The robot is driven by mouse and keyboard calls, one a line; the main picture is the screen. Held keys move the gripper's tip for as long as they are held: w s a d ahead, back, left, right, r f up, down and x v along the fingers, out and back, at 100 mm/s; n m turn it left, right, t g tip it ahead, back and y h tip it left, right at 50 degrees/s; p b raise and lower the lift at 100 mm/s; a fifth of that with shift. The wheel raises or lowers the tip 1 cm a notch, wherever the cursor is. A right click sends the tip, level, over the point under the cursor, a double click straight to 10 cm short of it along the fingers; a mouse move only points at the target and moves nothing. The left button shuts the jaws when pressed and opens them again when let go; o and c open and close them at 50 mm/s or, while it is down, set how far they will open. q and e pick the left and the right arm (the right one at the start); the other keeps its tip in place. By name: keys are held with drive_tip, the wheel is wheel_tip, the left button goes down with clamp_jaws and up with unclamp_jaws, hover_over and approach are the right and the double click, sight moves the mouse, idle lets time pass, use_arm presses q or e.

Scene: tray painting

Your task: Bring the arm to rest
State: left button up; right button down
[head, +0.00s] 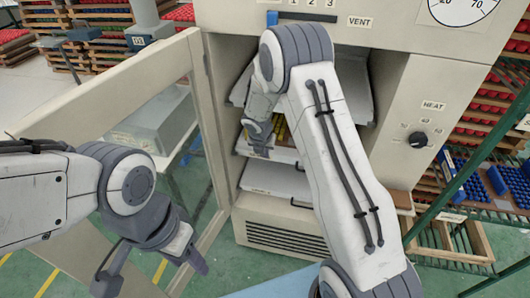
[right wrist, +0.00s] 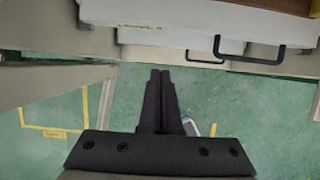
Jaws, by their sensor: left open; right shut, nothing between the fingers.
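My right arm reaches up across the middle of the head view, and its gripper (head: 258,137) hangs in front of the open cabinet at the height of the middle tray. In the right wrist view the right gripper (right wrist: 161,76) has its two fingers together with nothing between them. It points toward white tray fronts with black handles and is apart from them.
The cabinet (head: 215,105) holds white trays on several levels; a middle tray (head: 282,154) carries yellow and brown items. Its glazed door (head: 110,85) stands open at the left. A heat knob (head: 418,139) is at the right. Racks of red items and a wooden crate (head: 452,240) stand around.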

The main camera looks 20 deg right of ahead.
drive_tip(key=s+a+r+m+y, duration=0.1)
drive_tip(key=s+a+r+m, duration=1)
drive_tip(key=s+a+r, duration=0.3)
drive_tip(key=s+a+r+m+g+y, duration=0.1)
drive_tip(key=s+m, duration=0.4)
drive_tip(key=s, duration=0.6)
drive_tip(key=s+a+r+m+g+y, duration=0.1)
drive_tip(key=s+m, duration=0.5)
drive_tip(key=s, duration=0.6)
wheel_tip(320, 180, up, 2)
drive_tip(key=shift+s+a+r+g, duration=0.15)
drive_tip(key=shift+a+r+g, duration=0.15)
drive_tip(key=shift+g, duration=0.5)
drive_tip(key=shift+a, duration=0.15)
